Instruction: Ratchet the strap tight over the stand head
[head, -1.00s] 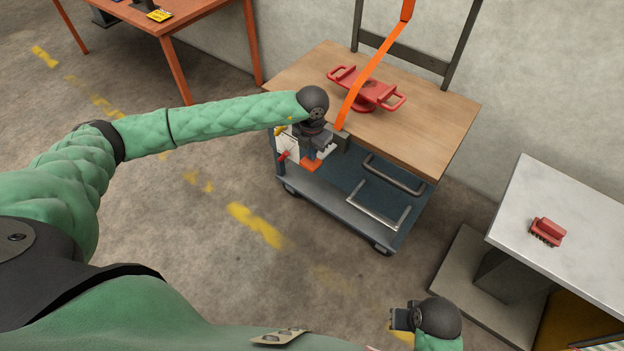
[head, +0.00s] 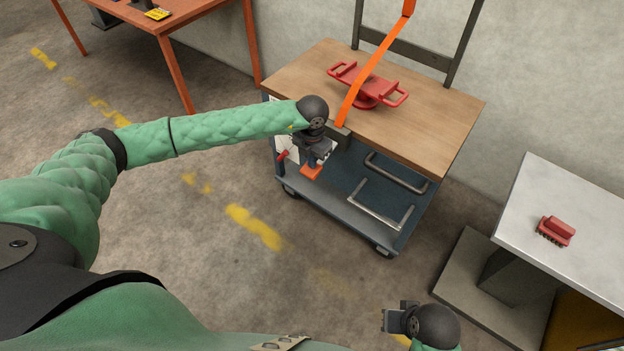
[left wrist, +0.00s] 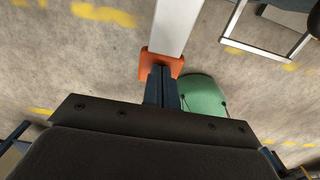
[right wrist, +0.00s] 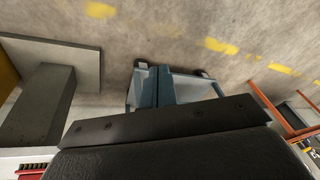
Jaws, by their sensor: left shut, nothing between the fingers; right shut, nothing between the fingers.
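The orange strap (head: 372,66) runs down from the top and passes over the red two-handled piece (head: 367,85) on the cart's wooden top. It meets a dark block (head: 341,137) at the cart's near edge. My left gripper (head: 309,162) is shut beside that edge, pointing down. An orange grip (head: 311,173) is right at its fingertips. In the left wrist view, the orange grip (left wrist: 160,60) caps a pale metal bar (left wrist: 176,25), and the shut fingers overlap its near side; contact is unclear. My right gripper (head: 387,320) is shut and empty, low and away from the cart.
The wooden-topped cart (head: 440,112) has a blue lower shelf (head: 345,208) and grey bar handles. A pale table (head: 575,215) with a red brush-like object (head: 556,231) stands at right. An orange-framed table (head: 205,20) stands at back left. Floor in front is open.

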